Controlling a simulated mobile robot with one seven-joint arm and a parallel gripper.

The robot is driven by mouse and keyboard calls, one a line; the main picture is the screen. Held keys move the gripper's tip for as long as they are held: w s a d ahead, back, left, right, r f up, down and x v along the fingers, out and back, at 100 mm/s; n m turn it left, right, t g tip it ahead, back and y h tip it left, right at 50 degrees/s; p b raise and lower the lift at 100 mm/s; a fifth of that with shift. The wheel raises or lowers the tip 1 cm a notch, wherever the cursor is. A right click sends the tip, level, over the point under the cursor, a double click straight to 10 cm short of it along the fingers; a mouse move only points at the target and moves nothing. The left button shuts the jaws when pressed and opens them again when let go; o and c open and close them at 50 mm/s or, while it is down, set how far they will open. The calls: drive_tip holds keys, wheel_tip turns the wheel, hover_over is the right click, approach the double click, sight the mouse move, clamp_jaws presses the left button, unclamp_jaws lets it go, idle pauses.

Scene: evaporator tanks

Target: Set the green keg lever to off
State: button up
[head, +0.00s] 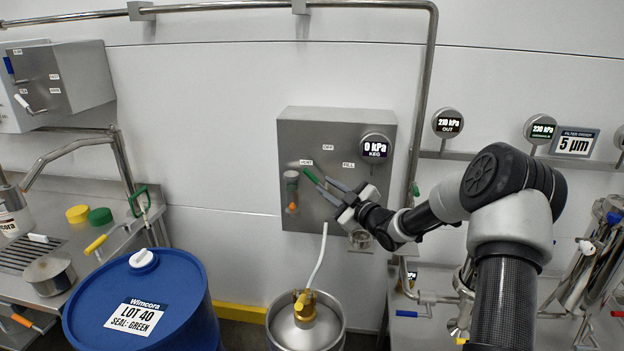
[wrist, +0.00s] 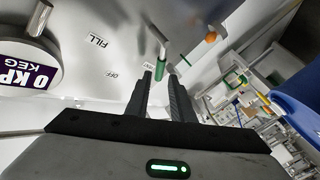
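The green keg lever (head: 311,175) is on the grey wall-mounted control box (head: 290,125). Its green grip points up and left, toward the VENT label (head: 306,162). The OFF label (head: 328,147) is at the top centre and the FILL label (head: 348,165) is at the right. My gripper (head: 322,182) is open in front of the box, close to the lever. In the wrist view, the green grip (wrist: 160,70) appears in the gap between my fingertips (wrist: 160,77). I cannot tell whether a finger touches it.
A round keg gauge (head: 375,148) reads 0 kPa on the box's right. An orange-tipped fitting (head: 292,207) is at its lower left. A steel keg (head: 306,330) with a white hose stands below. A blue drum (head: 140,300) stands at left; a vertical pipe (head: 423,100) runs at right.

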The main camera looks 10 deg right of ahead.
sight(314, 178)
drive_tip(key=x, duration=0.8)
drive_tip(key=shift+w+a+f, duration=0.1)
drive_tip(key=shift+w+a, duration=0.05)
clamp_jaws()
